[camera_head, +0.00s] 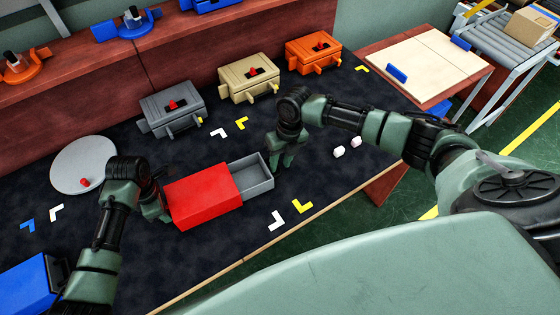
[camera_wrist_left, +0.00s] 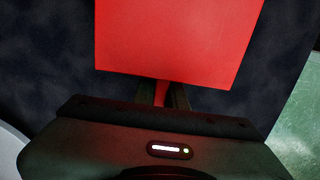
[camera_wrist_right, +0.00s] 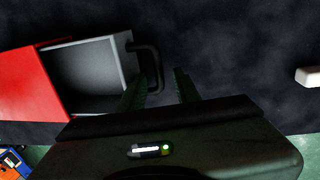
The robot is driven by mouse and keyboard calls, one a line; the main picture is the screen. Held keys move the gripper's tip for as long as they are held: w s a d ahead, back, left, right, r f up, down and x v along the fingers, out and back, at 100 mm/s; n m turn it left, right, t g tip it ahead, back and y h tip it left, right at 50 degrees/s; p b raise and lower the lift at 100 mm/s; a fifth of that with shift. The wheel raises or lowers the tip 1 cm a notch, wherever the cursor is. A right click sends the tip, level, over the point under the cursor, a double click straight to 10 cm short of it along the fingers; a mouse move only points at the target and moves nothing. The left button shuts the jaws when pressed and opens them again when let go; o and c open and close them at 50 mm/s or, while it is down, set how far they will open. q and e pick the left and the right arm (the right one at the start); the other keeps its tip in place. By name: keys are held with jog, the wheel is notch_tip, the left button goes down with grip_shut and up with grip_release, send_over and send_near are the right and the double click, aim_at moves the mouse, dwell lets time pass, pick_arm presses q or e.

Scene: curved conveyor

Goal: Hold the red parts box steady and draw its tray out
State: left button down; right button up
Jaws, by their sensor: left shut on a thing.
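The red parts box (camera_head: 203,195) lies on the dark bench mat. Its grey tray (camera_head: 256,182) is partly drawn out on the right and looks empty. My left gripper (camera_head: 163,207) is at the box's left end. In the left wrist view its fingers (camera_wrist_left: 162,95) are shut on a narrow red tab of the red box (camera_wrist_left: 180,40). My right gripper (camera_head: 284,158) is beside the tray's outer end. In the right wrist view its fingers (camera_wrist_right: 160,88) are apart, close to the tray's dark handle (camera_wrist_right: 157,68); I cannot tell whether they touch it.
Grey (camera_head: 172,108), tan (camera_head: 249,78) and orange (camera_head: 313,50) boxes stand along the back. A round grey disc (camera_head: 84,165) is at the left. Two small white pieces (camera_head: 347,147) lie right of my right gripper. A blue box (camera_head: 28,285) is at lower left.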

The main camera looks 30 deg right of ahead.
pick_arm(q)
jog(key=shift+d, duration=0.1)
pick_arm(e)
notch_tip(320, 180, up, 12)
jog(key=d, duration=0.2)
jog(key=shift+f, duration=0.1)
dwell(0.3)
pick_arm(q)
jog(key=c, duration=1.4)
grip_release()
jog(key=shift+o, duration=0.2)
